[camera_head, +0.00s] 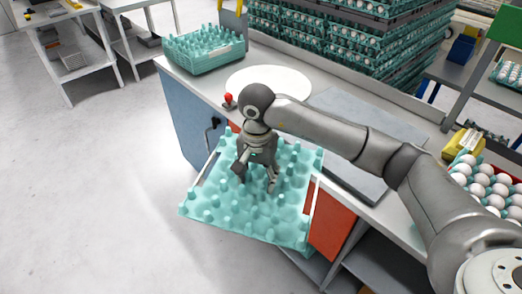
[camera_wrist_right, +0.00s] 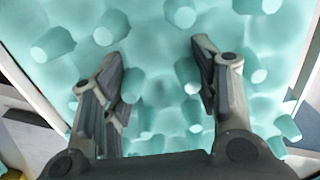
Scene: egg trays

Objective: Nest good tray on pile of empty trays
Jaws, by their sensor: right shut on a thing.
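An empty teal tray (camera_head: 290,232) with rows of raised pegs hangs level in front of the bench, out over the floor. My right gripper (camera_head: 256,176) reaches down on its middle and is shut on it. In the right wrist view the fingers (camera_wrist_right: 160,62) stand among the pegs of the tray (camera_wrist_right: 160,20); the exact contact is hard to see. The pile of empty teal trays (camera_head: 207,58) stands on the far left end of the bench, apart from the held tray. My left gripper is not in view.
The bench top (camera_head: 318,90) carries a round white plate (camera_head: 268,80), a red knob (camera_head: 228,98) and a grey flat panel (camera_head: 385,125). Tall stacks of egg-filled trays (camera_head: 345,45) stand behind. White eggs (camera_head: 485,185) lie in a tray at right. The floor at left is clear.

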